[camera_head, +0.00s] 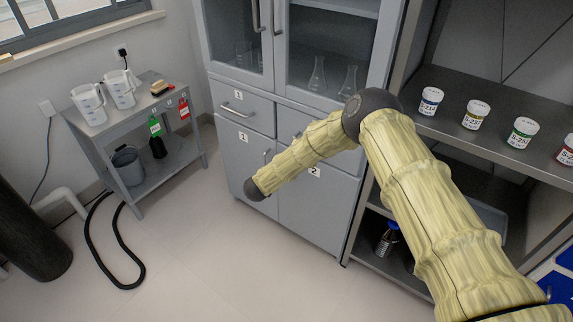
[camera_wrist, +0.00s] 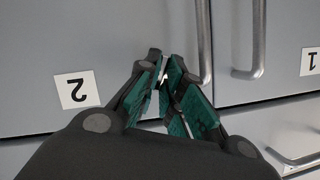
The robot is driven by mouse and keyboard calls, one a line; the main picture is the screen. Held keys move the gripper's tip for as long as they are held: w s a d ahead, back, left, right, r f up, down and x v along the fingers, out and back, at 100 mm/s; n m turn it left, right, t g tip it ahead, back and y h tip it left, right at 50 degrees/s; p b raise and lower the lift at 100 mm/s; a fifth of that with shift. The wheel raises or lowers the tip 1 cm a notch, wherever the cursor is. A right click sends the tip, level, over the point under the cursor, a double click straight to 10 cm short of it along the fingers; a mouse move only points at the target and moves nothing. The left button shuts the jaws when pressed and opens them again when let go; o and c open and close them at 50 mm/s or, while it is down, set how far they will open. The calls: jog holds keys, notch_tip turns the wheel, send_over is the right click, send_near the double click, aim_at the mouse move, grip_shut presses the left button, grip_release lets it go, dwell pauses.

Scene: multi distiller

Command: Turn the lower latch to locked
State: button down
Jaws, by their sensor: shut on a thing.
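In the wrist view my gripper (camera_wrist: 168,75) is shut, its green-padded fingers meeting at the front of the lower cabinet. A small pale metal piece (camera_wrist: 163,69), which looks like the lower latch, shows between the fingertips. The fingers hide most of it, so its turn cannot be told. The fingertips are beside the bar handle (camera_wrist: 205,40) of door 2 (camera_wrist: 120,35). The wrist view shows the cabinet upside down. In the head view my arm crosses in front of the grey cabinet (camera_head: 240,150), and the gripper is hidden behind its dark end.
The handle (camera_wrist: 259,40) of door 1 stands near the fingers on the right in the wrist view. Glass doors (camera_head: 330,45) are above. A trolley (camera_head: 185,150) with jugs stands left. Labelled jars (camera_head: 477,115) stand on the bench at right. The floor before the cabinet is clear.

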jog(key=shift+a+n+g+h, duration=0.2)
jog(key=shift+n+g+h, duration=0.2)
jog(key=shift+n, duration=0.35)
jog(key=shift+a+n+g+h, duration=0.15)
jog(key=shift+n+g+h, duration=0.2)
jog(key=shift+n, duration=0.4)
jog(key=shift+f, duration=0.1)
jog(key=c, duration=1.6)
grip_release()
jog(key=shift+w, duration=0.1)
jog(key=shift+o, duration=0.2)
jog(key=shift+d, duration=0.1)
jog(key=v, duration=1.2)
jog(key=shift+f, duration=0.1)
